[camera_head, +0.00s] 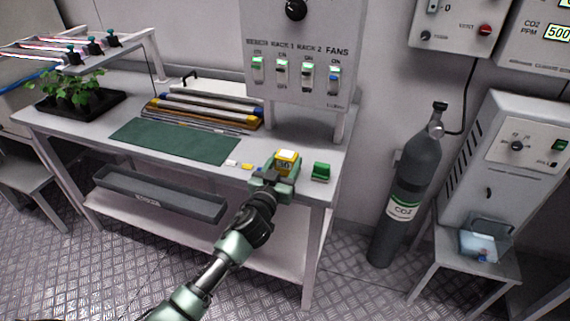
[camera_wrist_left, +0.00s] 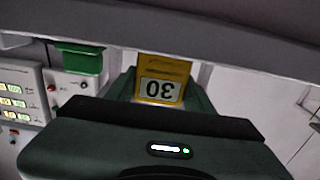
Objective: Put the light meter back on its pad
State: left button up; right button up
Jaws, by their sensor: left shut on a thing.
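A yellow light meter (camera_head: 287,157) with a number display is held at the front right part of the white table. My left gripper (camera_head: 276,178) is shut on it. In the left wrist view the meter (camera_wrist_left: 163,80) stands between my fingers, its digits upside down. Its lower part is hidden by the gripper, and I cannot tell whether it touches the table. A dark green flat mat (camera_head: 175,141) lies bare on the table to the left; I cannot tell whether it is the meter's pad. My right gripper is not in view.
A green block (camera_head: 321,172) stands just right of my gripper. Small white and yellow pieces (camera_head: 239,164) lie to its left. Several rods lie in a rack (camera_head: 205,112) behind the mat. A switch panel (camera_head: 298,55) stands behind. A CO2 cylinder (camera_head: 414,165) stands right of the table.

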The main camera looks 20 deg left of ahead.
pick_arm(q)
jog(key=o, duration=1.5)
jog(key=shift+r, duration=0.1)
jog(key=shift+s+a+b, duration=0.2)
jog(key=shift+s+b, duration=0.2)
jog(key=shift+s, duration=5.65)
